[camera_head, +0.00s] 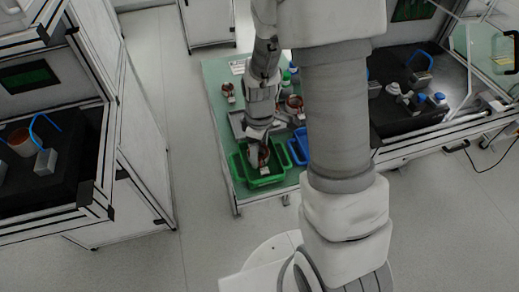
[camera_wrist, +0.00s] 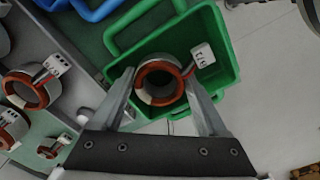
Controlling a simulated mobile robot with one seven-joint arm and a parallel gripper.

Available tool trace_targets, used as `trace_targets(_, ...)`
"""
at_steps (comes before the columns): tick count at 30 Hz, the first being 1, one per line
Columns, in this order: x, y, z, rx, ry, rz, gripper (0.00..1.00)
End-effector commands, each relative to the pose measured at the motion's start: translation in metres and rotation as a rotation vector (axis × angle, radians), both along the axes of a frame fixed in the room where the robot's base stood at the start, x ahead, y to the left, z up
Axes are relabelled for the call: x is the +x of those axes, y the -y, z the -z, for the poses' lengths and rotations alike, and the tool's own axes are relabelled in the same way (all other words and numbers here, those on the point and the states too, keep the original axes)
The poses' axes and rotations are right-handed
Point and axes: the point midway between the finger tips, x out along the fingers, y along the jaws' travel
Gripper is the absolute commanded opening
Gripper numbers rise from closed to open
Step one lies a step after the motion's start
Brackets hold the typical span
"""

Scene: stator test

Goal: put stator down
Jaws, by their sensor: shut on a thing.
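The stator (camera_wrist: 160,82) is a grey ring with copper-coloured windings and a white connector on a short cable. In the wrist view my gripper (camera_wrist: 163,88) has one finger on each side of it and is shut on it. The stator is over the green bin (camera_wrist: 235,60); I cannot tell whether it touches the bin floor. In the head view my gripper (camera_head: 258,157) points down into the green bin (camera_head: 240,172) at the front of the table, and the stator (camera_head: 263,156) is partly hidden by it.
A blue bin (camera_wrist: 95,10) stands beside the green bin. Several other stators (camera_wrist: 33,88) lie on the grey tray and the light green table (camera_head: 217,72). Test benches with dark tops stand left and right. The floor (camera_head: 190,200) left of the table is clear.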

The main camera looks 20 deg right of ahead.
Motion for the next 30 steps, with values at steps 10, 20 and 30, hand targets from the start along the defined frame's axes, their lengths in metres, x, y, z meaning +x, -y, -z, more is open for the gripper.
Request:
trace_targets(10,0.0,0.0,0.003,0.0,0.0,0.0,1.0)
trace_targets(20,0.0,0.0,-0.002,0.0,0.0,0.0,1.0)
trace_targets(30,0.002,0.0,-0.064,0.0,0.008,0.0,1.0)
